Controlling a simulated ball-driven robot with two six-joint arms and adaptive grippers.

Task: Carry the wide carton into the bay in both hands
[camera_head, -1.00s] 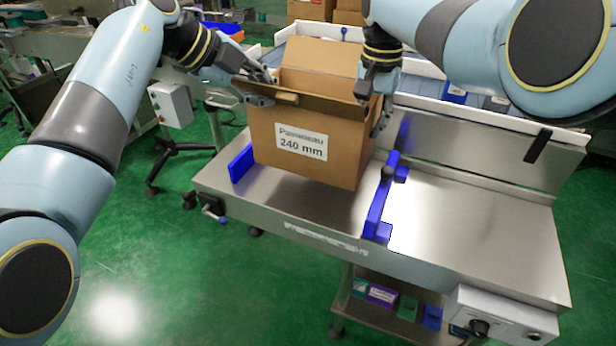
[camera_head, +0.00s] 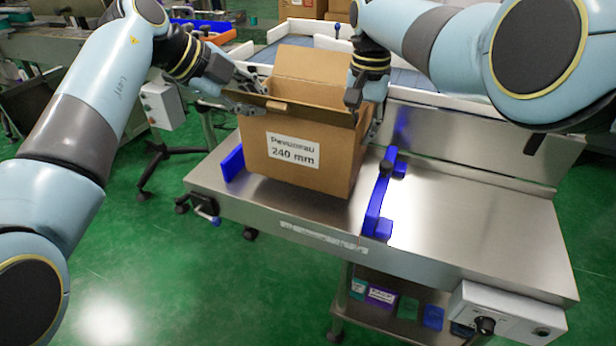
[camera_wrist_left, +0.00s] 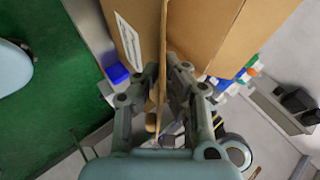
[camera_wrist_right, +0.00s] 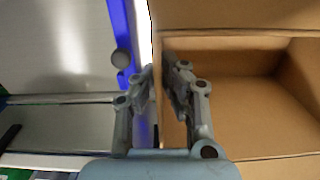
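The wide carton (camera_head: 300,175) is brown, open-topped, labelled 240 mm, and roughly upright in the head view. It stands between two blue guides, the left one (camera_head: 232,162) and the right one (camera_head: 379,200), which flank the bay on the steel bench. I cannot tell whether its base touches the bench. My left gripper (camera_head: 262,94) is shut on the carton's left upper edge, with a finger on each side of the cardboard in the left wrist view (camera_wrist_left: 163,75). My right gripper (camera_head: 364,112) is shut on the right wall, one finger inside the carton (camera_wrist_right: 260,90).
The steel bench top (camera_head: 480,225) is clear to the right of the right guide. A control box (camera_head: 505,315) hangs at its front right. Small coloured boxes (camera_head: 383,297) lie on a shelf below. A white-rimmed table (camera_head: 430,97) stands behind.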

